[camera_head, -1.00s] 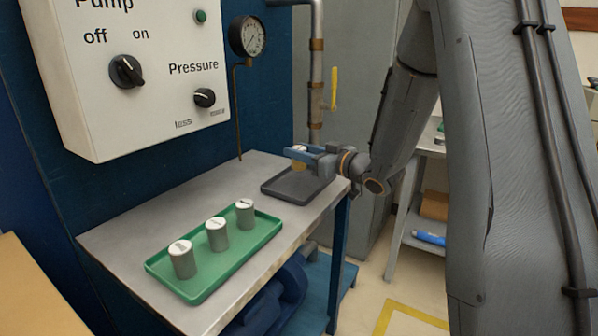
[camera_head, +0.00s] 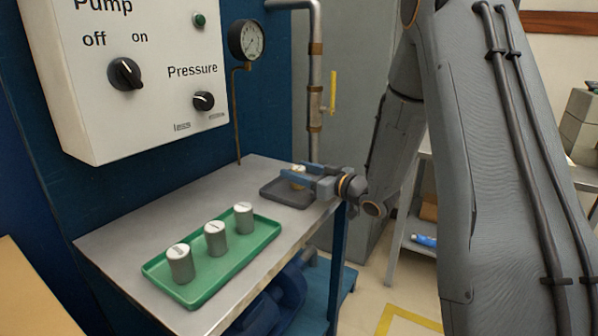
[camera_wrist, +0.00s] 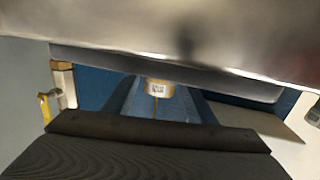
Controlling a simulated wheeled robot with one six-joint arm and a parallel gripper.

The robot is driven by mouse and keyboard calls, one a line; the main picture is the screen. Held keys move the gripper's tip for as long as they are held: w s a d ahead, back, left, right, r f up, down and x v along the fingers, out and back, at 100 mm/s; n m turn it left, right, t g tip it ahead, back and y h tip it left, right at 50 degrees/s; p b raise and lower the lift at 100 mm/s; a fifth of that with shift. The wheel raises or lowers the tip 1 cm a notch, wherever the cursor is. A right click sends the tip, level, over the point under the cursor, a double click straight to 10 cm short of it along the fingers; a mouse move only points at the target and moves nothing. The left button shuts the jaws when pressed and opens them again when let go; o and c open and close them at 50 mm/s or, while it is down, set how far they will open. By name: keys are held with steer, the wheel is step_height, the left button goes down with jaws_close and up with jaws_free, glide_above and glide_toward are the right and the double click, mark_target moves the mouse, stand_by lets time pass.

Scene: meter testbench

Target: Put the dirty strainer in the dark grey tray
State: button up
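The strainer (camera_head: 298,170), with a white top and a yellowish-brown body, is between the blue fingers of my gripper (camera_head: 300,176). My gripper appears shut on it. In the wrist view the strainer (camera_wrist: 159,88) shows between the two fingers (camera_wrist: 158,100). The dark grey tray (camera_head: 289,198) lies at the far right end of the bench, directly below my gripper. The strainer is upright and low over this tray; the near finger hides its lower part, so I cannot tell whether it touches the tray floor.
A green tray (camera_head: 262,243) with several grey white-topped strainers (camera_head: 216,239) is on the near part of the metal bench (camera_head: 125,238). A pump panel (camera_head: 150,120), a gauge (camera_head: 248,40) and a pipe with a yellow valve handle (camera_head: 333,91) stand behind. Bench surface between the trays is clear.

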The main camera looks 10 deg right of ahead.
steer(key=shift+r, duration=0.2)
steer(key=v, duration=1.2)
steer(key=shift+f, duration=0.1)
